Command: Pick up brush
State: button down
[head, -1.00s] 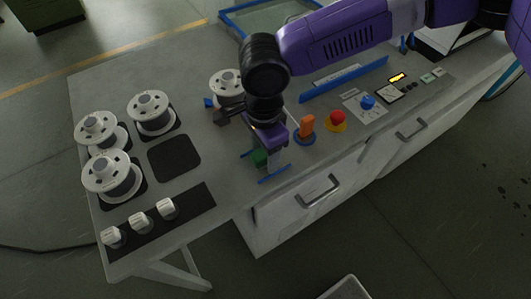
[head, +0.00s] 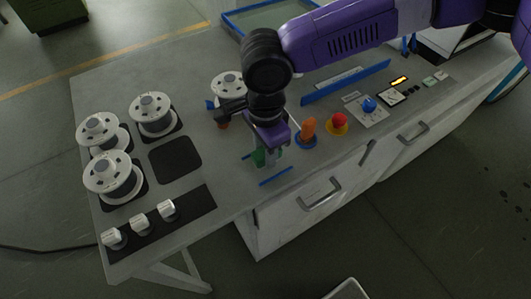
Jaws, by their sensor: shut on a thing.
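My gripper (head: 267,155) points down over the worktable, left of the orange knob, near the front edge. Its jaws are shut on a small green piece (head: 259,157), which I take to be the brush. The fingers and the purple gripper body hide most of it, so its bristles cannot be made out. I cannot tell whether it still touches the tabletop. A thin blue strip (head: 277,176) lies on the table just in front of the gripper.
An orange knob (head: 308,128) and a red button (head: 338,121) stand close to the right of the gripper. White spools (head: 152,115) and an empty dark pad (head: 175,158) are at left. White blocks (head: 141,222) sit on a dark strip at front left. A blue rail (head: 345,82) lies behind.

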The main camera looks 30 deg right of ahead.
notch_tip(320, 180, up, 19)
jog(key=b, duration=0.1)
jog(key=shift+f, duration=0.1)
